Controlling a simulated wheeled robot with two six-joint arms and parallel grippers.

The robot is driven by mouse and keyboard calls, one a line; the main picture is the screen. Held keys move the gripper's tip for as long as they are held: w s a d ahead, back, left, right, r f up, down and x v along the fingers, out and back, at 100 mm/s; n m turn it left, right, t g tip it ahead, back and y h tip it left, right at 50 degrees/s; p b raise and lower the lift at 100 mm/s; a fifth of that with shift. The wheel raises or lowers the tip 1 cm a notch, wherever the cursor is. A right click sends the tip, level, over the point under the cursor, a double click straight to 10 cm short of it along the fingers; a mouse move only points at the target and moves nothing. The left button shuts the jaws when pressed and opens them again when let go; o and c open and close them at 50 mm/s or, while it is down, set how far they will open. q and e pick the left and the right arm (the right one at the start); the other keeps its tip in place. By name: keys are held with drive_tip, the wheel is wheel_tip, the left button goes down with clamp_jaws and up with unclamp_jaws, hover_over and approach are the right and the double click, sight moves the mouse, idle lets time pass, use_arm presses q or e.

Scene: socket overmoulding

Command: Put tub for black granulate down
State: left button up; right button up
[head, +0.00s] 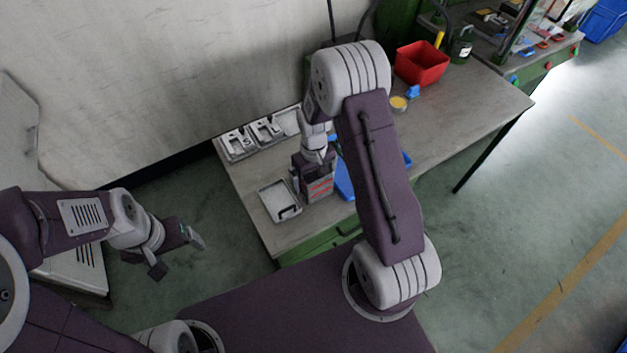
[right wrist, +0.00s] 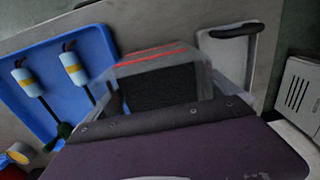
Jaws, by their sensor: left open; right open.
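The tub for black granulate (right wrist: 160,84) is a clear box with a red stripe along its rim and black contents. In the right wrist view it lies just ahead of my right gripper. In the head view the tub (head: 319,188) shows at the near left part of the workbench, partly behind my right gripper (head: 313,174). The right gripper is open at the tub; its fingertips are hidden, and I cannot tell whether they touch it. My left gripper (head: 178,254) is open and empty over the floor, left of the bench.
A grey tray (head: 270,206) lies left of the tub, a blue tray (right wrist: 100,43) with two labelled tools on its other side. Grey trays with metal parts (head: 224,155) stand behind. A red bin (head: 421,66) and yellow-topped tin (head: 398,103) stand farther right.

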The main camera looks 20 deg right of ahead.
drive_tip(key=c, duration=1.9)
drive_tip(key=shift+r, duration=1.9)
drive_tip(key=s+r, duration=0.2)
drive_tip(key=s, duration=0.2)
drive_tip(key=s+a+r, duration=0.1)
drive_tip(key=s+r, duration=0.4)
drive_tip(key=s, duration=0.2)
drive_tip(key=shift+s+a+r, duration=0.15)
drive_tip(key=shift+s+a, duration=0.15)
drive_tip(key=shift+a, duration=0.1)
